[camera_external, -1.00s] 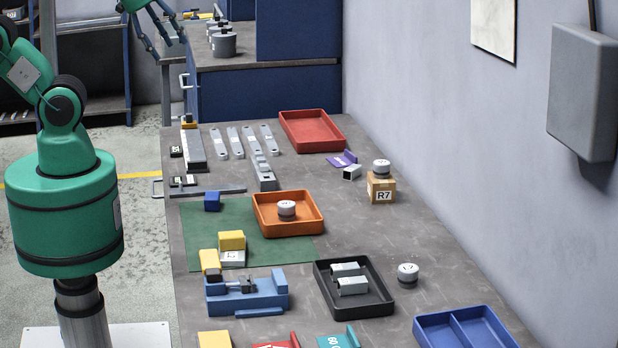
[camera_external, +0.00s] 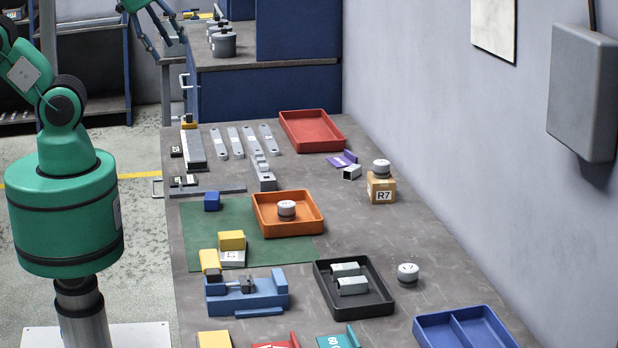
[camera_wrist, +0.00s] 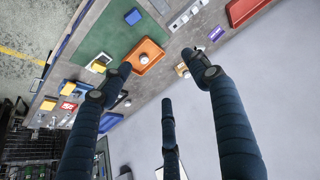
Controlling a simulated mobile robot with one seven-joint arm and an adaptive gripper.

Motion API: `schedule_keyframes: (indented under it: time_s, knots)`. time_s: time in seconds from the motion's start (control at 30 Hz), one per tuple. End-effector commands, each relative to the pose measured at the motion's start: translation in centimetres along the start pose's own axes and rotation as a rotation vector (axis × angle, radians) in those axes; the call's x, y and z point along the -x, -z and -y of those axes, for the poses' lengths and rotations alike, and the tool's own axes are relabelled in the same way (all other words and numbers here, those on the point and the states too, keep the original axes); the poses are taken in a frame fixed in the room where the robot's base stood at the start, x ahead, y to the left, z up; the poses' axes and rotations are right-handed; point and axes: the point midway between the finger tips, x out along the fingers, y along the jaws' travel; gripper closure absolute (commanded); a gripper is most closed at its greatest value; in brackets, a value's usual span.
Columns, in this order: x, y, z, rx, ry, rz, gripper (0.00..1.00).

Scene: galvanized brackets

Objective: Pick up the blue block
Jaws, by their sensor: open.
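The blue block (camera_external: 212,201) is a small cube lying on the green mat (camera_external: 195,222), near the mat's far left corner. It also shows in the wrist view (camera_wrist: 132,16), high on the green mat there. My gripper (camera_external: 165,32) is at the top of the external view, raised well above and apart from the bench. In the wrist view my gripper (camera_wrist: 167,85) has its dark fingers spread wide with nothing between them.
An orange tray (camera_external: 315,229) holding a white-topped round part stands right of the block. Grey bars (camera_external: 195,151) lie beyond. A red tray (camera_external: 340,136) and black tray (camera_external: 377,307) are also on the bench.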

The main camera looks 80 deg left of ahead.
Motion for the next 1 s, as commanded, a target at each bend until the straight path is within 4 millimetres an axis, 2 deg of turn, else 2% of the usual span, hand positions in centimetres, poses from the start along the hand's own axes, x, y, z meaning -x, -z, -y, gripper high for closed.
schedule_keyframes:
  time_s: [0.37, 0.57, 0.77, 1.0]
  knots:
    - [-0.1, 0.0, 0.0, -0.001, 0.000, 0.001, 0.44]
    - [-1.8, -0.2, -0.3, -0.013, -0.007, 0.009, 0.44]
    - [-6.5, -1.1, -1.0, -0.042, -0.026, 0.030, 0.44]
    - [-14.7, -3.5, -2.0, -0.090, -0.053, 0.060, 0.44]
